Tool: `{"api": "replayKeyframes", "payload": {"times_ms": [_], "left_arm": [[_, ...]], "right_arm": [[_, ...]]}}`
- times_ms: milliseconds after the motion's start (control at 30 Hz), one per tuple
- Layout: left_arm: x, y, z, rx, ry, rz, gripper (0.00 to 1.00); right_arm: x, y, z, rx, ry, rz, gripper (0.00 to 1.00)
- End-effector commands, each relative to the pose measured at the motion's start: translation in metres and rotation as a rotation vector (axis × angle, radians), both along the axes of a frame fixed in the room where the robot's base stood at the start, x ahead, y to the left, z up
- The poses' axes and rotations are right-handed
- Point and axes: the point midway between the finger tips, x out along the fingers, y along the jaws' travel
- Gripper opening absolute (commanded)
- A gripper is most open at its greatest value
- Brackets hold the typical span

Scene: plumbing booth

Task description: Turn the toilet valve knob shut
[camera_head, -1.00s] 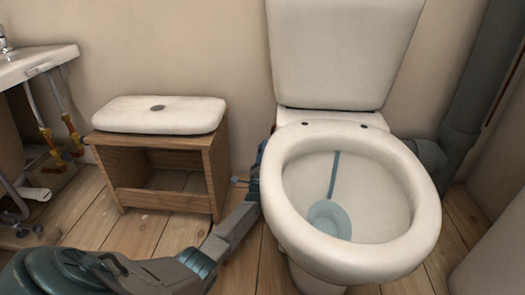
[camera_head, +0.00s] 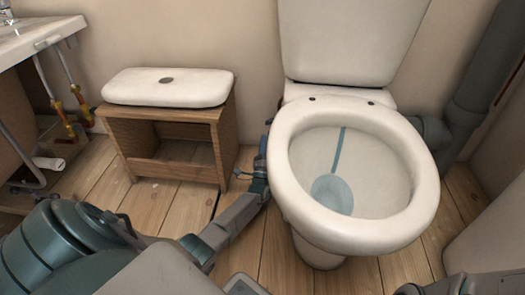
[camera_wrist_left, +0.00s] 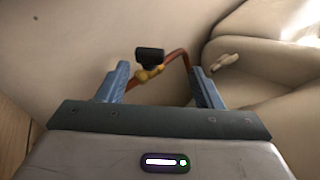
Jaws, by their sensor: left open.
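The toilet valve shows in the left wrist view: a black knob (camera_wrist_left: 150,56) on a small brass valve body (camera_wrist_left: 149,74), with a bent copper pipe (camera_wrist_left: 178,62) beside it. My left gripper (camera_wrist_left: 160,76) is open, with its blue fingers on either side of the valve. The knob lies ahead between the fingertips, and I see no finger touching it. In the head view my left gripper (camera_head: 259,160) is low beside the left side of the toilet (camera_head: 290,190). There the valve is hidden. My right gripper does not clearly show.
A grey waste pipe (camera_head: 475,90) rises at the right. Bare floorboards (camera_head: 160,205) lie before the stool.

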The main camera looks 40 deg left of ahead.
Motion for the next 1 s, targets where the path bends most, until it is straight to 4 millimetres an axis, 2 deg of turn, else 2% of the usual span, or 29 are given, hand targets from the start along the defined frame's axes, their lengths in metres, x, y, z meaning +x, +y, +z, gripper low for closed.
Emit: {"api": "replayKeyframes", "payload": {"times_ms": [33,100,300,400,567,833,933,1000], "left_arm": [[-0.012,-0.006,0.006,-0.001,0.002,-0.001,0.60],[-0.026,-0.014,0.006,-0.001,0.002,-0.001,0.60],[-0.061,-0.033,0.004,-0.002,0.002,-0.001,0.60],[-0.072,-0.039,0.003,-0.001,0.000,0.000,0.60],[-0.080,-0.044,0.002,0.000,-0.001,0.001,0.60],[-0.081,-0.044,0.001,0.000,-0.001,0.001,0.60],[-0.081,-0.044,0.003,0.000,-0.001,0.001,0.40],[-0.081,-0.044,0.010,0.000,-0.001,0.001,0.37]], "right_arm": [[0.000,0.000,0.014,0.000,-0.001,0.000,0.36],[0.000,0.000,0.022,0.000,-0.001,0.000,0.36],[0.000,0.000,0.039,0.001,-0.002,0.000,0.36],[0.000,0.000,0.043,0.001,-0.002,0.000,0.36],[-0.001,0.000,0.046,0.000,-0.002,-0.002,0.36],[-0.001,0.000,0.045,0.000,-0.003,-0.002,0.36],[0.000,0.000,0.047,-0.001,-0.002,-0.002,0.36],[-0.001,0.000,0.053,0.001,-0.004,-0.003,0.36]]}}
